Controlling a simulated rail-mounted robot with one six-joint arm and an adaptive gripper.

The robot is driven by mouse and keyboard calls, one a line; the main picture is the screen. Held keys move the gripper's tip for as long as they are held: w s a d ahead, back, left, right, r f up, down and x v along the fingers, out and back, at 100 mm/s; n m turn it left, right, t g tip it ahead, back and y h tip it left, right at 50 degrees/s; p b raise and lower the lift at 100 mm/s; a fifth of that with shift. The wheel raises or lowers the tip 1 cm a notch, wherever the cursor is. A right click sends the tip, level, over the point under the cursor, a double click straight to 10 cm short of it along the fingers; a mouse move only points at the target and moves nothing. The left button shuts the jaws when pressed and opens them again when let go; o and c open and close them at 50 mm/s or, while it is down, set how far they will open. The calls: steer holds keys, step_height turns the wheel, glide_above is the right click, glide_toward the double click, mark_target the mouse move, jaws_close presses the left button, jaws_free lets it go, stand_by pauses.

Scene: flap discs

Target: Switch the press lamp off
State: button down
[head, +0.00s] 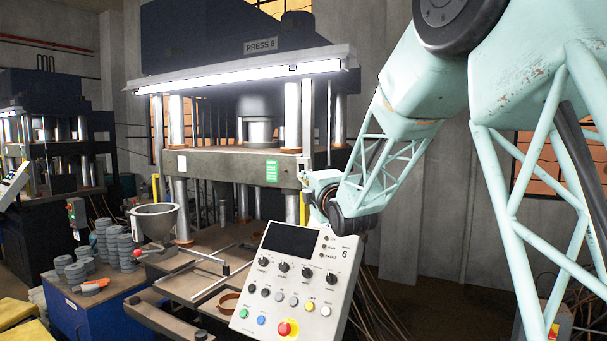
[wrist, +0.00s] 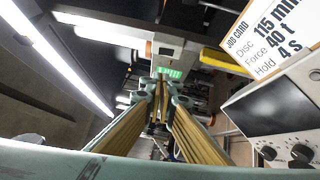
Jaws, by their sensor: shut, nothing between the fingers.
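The press lamp is a long tube (head: 240,76) under the hood of PRESS 6, and it glows bright white. It also shows lit as a slanted strip (wrist: 52,48) at the left of the wrist view. My gripper (wrist: 160,84) is shut and empty, its gold-sided fingers meeting at the tips. A pale box (wrist: 164,46) and a green lit or printed patch (wrist: 168,72) show beyond the tips; contact cannot be told. In the head view, my wrist is by the right press column, above the control panel (head: 335,262). The fingertips are hard to make out there.
The panel carries a dark screen (head: 291,241), several knobs and buttons, and a red stop button (head: 288,328). A job card (wrist: 274,40) is at right in the wrist view.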

steer(key=shift+w, duration=0.95)
steer(key=p, duration=0.3)
glide_toward(301, 166)
steer(key=w+a, duration=0.1)
steer(key=w, duration=0.1)
steer(key=w+a, duration=0.2)
steer(key=shift+w+a+r, duration=0.1)
steer(key=shift+a+r, duration=0.05)
steer(key=shift+a, duration=0.05)
steer(key=shift+w+d, duration=0.35)
steer(key=shift+w, duration=0.4)
steer(key=shift+w+d+r, duration=0.1)
steer(key=shift+w+d, duration=0.05)
steer(key=shift+d, duration=0.05)
